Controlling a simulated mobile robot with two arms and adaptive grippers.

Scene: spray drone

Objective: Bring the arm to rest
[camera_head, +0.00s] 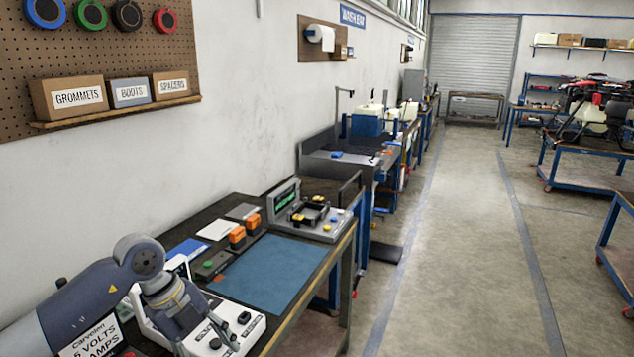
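My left arm comes in from the lower left over the near workbench (325,285). Its grey wrist bends down toward a light-coloured bench instrument (245,318) with dark knobs. My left gripper (207,340) is only partly visible at the bottom of the view, low over or in front of that instrument. Its fingertips cannot be made out, so I cannot tell whether it is open, shut or touching anything. My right arm and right gripper are out of view.
The blue mat (268,272) on the bench is bare. Orange blocks (237,236) and a device with a green screen (285,197) stand behind it. A pegboard shelf holds labelled boxes (129,92). The floor aisle (440,250) is clear; blue carts (580,178) stand right.

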